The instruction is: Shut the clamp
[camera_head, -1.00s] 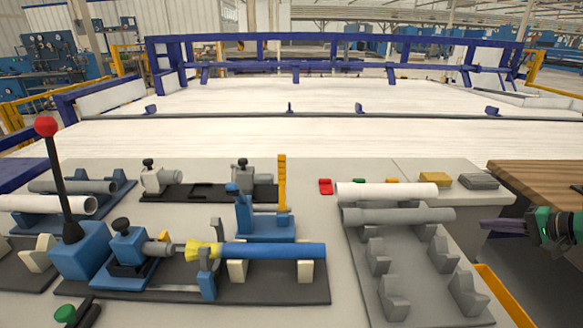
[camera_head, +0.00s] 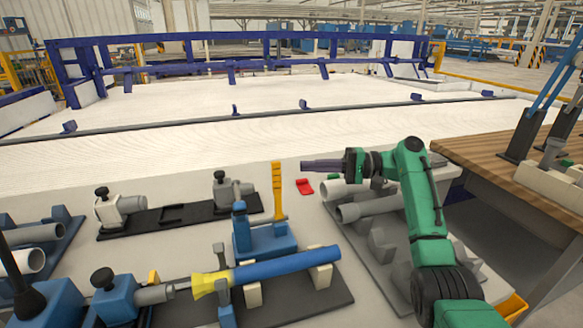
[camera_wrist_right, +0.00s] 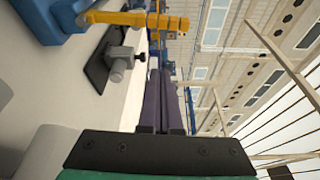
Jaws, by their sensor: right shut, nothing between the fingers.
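The clamp (camera_head: 262,240) has a blue base and a yellow handle (camera_head: 278,190) that stands upright. In the right wrist view the yellow handle (camera_wrist_right: 140,20) lies across the top, with part of the blue body (camera_wrist_right: 48,18) at the upper left. My right gripper (camera_head: 304,165) is shut and empty. It is to the right of the handle's top in the head view, apart from it, with its fingers pointing left. Its closed fingers also show in the right wrist view (camera_wrist_right: 160,75). My left gripper is not in view.
A blue pipe (camera_head: 275,266) with a yellow end rests on supports in front of the clamp. White (camera_head: 340,189) and grey (camera_head: 375,207) pipes lie on a rack at right, partly behind my arm. A red block (camera_head: 305,187) sits right of the handle.

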